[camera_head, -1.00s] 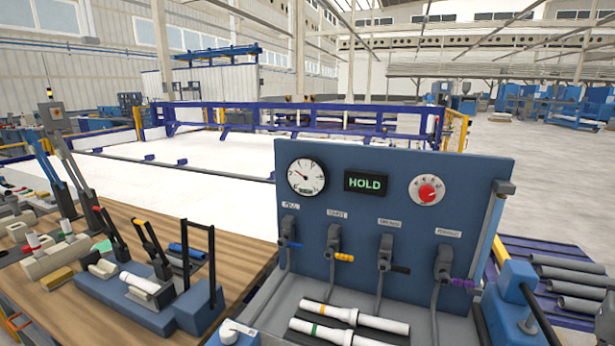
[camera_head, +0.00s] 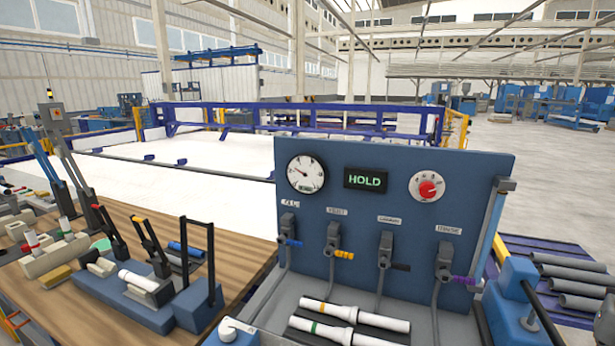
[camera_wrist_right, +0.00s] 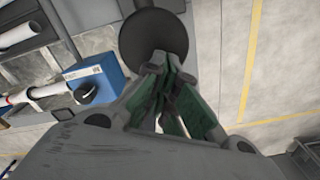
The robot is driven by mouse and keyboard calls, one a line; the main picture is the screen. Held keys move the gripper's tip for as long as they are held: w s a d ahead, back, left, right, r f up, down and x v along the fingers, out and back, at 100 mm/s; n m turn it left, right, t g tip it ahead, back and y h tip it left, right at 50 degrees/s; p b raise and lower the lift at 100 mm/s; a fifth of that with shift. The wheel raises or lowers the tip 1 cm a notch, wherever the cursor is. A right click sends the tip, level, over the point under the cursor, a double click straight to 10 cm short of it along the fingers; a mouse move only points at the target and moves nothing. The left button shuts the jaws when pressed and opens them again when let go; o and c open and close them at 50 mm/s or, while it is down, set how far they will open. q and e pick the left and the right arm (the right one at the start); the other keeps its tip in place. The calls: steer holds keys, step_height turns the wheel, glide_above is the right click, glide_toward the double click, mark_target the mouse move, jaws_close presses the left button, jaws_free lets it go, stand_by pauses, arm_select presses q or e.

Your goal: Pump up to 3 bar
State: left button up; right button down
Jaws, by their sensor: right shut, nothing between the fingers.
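The blue test panel carries a round white pressure gauge (camera_head: 306,174), whose needle points to the upper left; its numbers are too small to read. Beside it a dark display (camera_head: 367,179) reads HOLD in green. A red knob (camera_head: 430,187) sits on a white dial at the right. Below are valves with blue, yellow, black and purple handles (camera_head: 463,280). My right gripper (camera_wrist_right: 168,85) shows only in the right wrist view, shut and empty. A dark round disc (camera_wrist_right: 153,38) lies just beyond its fingertips; contact cannot be told. My left gripper is not in view.
White pipes with coloured bands (camera_head: 328,310) lie in the tray below the panel. A blue block with a bent bar (camera_head: 515,305) stands at the panel's right. Several tools crowd the wooden bench (camera_head: 240,250) at left. Grey pipes (camera_head: 570,280) lie on a rack at right.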

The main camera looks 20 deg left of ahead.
steer(key=shift+a+f, duration=0.15)
steer(key=shift+f, duration=0.05)
steer(key=shift+f+b, duration=0.55)
steer(key=shift+f, duration=0.05)
steer(key=shift+f+b, duration=1.2)
steer(key=shift+f, duration=0.4)
steer(key=shift+d+f, duration=0.2)
stand_by(0.4)
step_height(320, 180, up, 2)
steer(key=shift+a+r+p, duration=0.1)
steer(key=shift+a+p, duration=0.05)
steer(key=shift+p, duration=0.45)
steer(key=shift+s+r+p, duration=0.2)
steer(key=shift+r+p, duration=0.65)
steer(key=shift+r, duration=0.35)
steer(key=shift+s+r+p, duration=0.15)
steer(key=shift+r+p, duration=0.65)
steer(key=shift+r, duration=0.4)
